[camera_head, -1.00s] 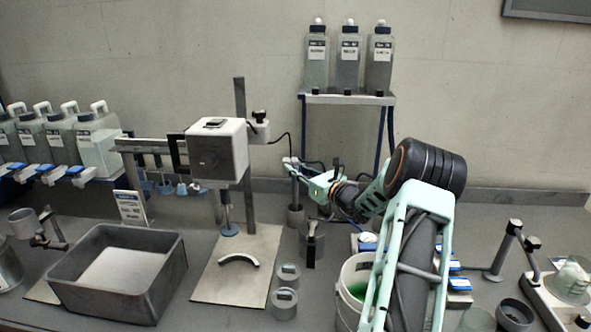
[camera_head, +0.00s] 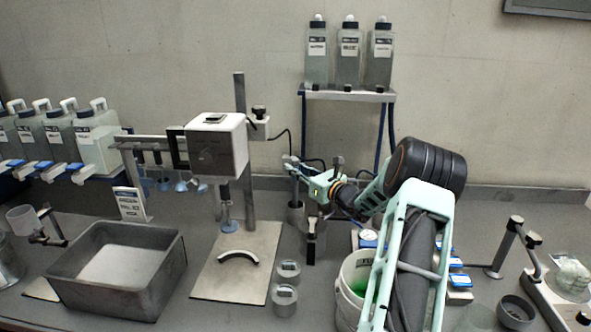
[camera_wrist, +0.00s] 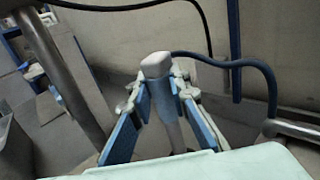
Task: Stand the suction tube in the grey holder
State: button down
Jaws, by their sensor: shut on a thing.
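My gripper (camera_head: 303,172) is shut on the suction tube (camera_head: 294,188), with the arm reaching in from the right. In the wrist view, the gripper's blue pads (camera_wrist: 170,100) press on both sides of the pale tube (camera_wrist: 155,63). A dark blue hose (camera_wrist: 225,63) runs from the tube's top to the right. The tube looks upright in the head view. The grey holder (camera_head: 296,213), a small round cup, is directly below it. I cannot tell whether the tube's lower end is inside the holder or just above it.
A white bucket with green liquid (camera_head: 350,300) is nearer the front. A stand with a white box (camera_head: 217,150) is at left. A bottle shelf (camera_head: 345,96) rises behind.

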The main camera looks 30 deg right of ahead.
jog(key=shift+f, duration=0.3)
dwell(0.5)
jog(key=c, duration=1.7)
grip_release()
jog(key=shift+c, duration=0.2)
jog(key=shift+o, duration=0.4)
jog(key=o, duration=0.6)
jog(key=shift+c, duration=0.2)
jog(key=s+d, duration=0.1)
jog(key=s, duration=0.7)
jog(key=shift+s+d, duration=0.15)
jog(key=shift+s, duration=0.1)
